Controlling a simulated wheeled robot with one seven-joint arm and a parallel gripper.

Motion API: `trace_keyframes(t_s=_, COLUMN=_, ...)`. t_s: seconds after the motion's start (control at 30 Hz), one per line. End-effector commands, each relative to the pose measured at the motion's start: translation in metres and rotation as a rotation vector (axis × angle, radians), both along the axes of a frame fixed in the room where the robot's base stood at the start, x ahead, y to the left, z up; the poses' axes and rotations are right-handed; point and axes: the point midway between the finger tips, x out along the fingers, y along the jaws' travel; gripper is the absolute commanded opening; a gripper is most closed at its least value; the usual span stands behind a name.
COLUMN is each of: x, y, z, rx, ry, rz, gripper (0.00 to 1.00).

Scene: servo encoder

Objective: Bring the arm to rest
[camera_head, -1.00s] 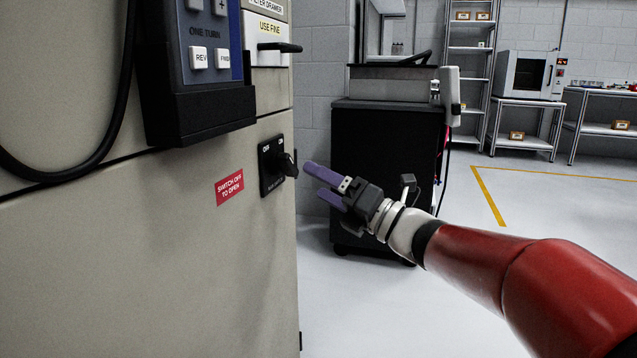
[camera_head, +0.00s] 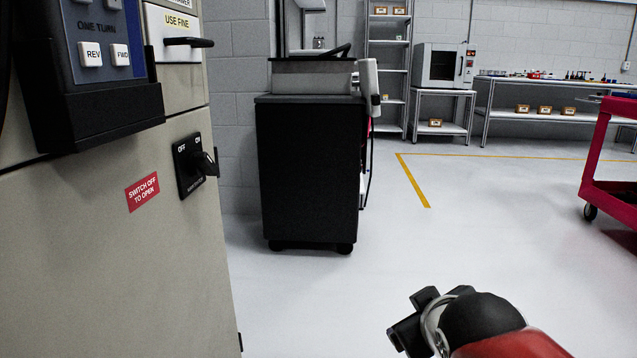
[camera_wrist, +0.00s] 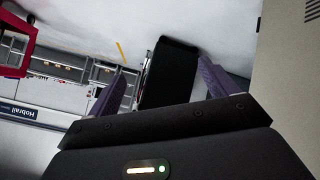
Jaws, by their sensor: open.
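My gripper (camera_wrist: 162,82) is open and empty in the wrist view, with a purple finger on each side. In the head view only the dark wrist end (camera_head: 410,325) of my red arm (camera_head: 510,343) shows at the bottom right; the fingers are hidden there. The arm is apart from the beige cabinet (camera_head: 130,255) on the left. The black rotary switch (camera_head: 200,165) on that cabinet has its handle turned toward the right side, near the ON mark. Nothing touches it.
A black wheeled cabinet (camera_head: 308,175) stands behind, against the wall. A red cart (camera_head: 607,190) is at the right edge. Shelves and a bench (camera_head: 550,112) line the back. The floor (camera_head: 330,300) between is clear.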

Motion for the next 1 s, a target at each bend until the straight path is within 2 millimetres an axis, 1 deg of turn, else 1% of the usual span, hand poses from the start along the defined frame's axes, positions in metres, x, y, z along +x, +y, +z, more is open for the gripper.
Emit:
trace_keyframes(t_s=0.03, x=-0.021, y=-0.003, z=-0.013, rx=0.068, ry=0.059, rz=-0.063, gripper=0.85)
trace_keyframes(t_s=0.1, x=-0.048, y=-0.003, z=-0.031, rx=0.160, ry=0.146, rz=-0.147, gripper=0.85)
trace_keyframes(t_s=0.17, x=-0.070, y=-0.002, z=-0.045, rx=0.233, ry=0.217, rz=-0.214, gripper=0.85)
trace_keyframes(t_s=0.2, x=-0.085, y=0.000, z=-0.053, rx=0.278, ry=0.264, rz=-0.256, gripper=0.85)
trace_keyframes(t_s=0.3, x=-0.118, y=0.006, z=-0.068, rx=0.379, ry=0.372, rz=-0.352, gripper=0.85)
trace_keyframes(t_s=0.33, x=-0.114, y=0.005, z=-0.050, rx=0.372, ry=0.364, rz=-0.345, gripper=0.85)
trace_keyframes(t_s=0.73, x=-0.112, y=0.005, z=0.046, rx=0.363, ry=0.360, rz=-0.337, gripper=0.85)
trace_keyframes(t_s=0.83, x=-0.112, y=0.005, z=0.062, rx=0.363, ry=0.360, rz=-0.337, gripper=0.85)
trace_keyframes(t_s=0.9, x=-0.112, y=0.005, z=0.067, rx=0.362, ry=0.360, rz=-0.337, gripper=0.85)
trace_keyframes(t_s=1.0, x=-0.112, y=0.005, z=0.068, rx=0.362, ry=0.360, rz=-0.337, gripper=0.85)
